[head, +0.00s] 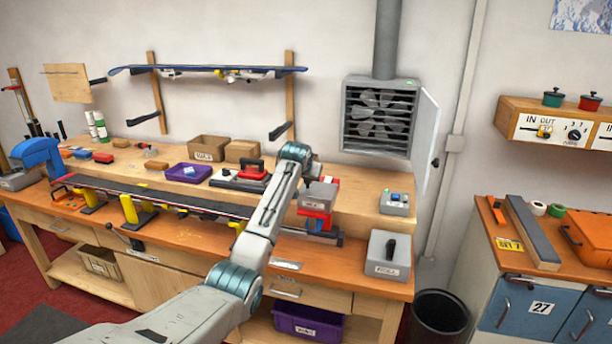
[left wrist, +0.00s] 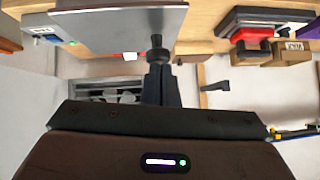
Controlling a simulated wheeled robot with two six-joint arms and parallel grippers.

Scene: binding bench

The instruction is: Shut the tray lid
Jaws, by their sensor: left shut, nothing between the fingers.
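In the left wrist view, a flat grey lid-like plate (left wrist: 115,25) fills the upper left. A black knob (left wrist: 157,42) stands out at its right side. My left gripper (left wrist: 158,68) is shut and empty, with its dark fingertips at or very near the knob; I cannot tell whether they touch. In the head view my own arm covers the gripper. A grey block-like shape (head: 318,194) with red parts around it shows beside the end of the arm. I cannot tell how far the lid is open. My right gripper is not in view.
A grey box with buttons (head: 397,203) and a grey box with a black handle (head: 384,268) stand to the right. A red-handled device (head: 254,174) and a purple tray (head: 180,174) are to the left. A fan unit (head: 380,118) hangs on the wall.

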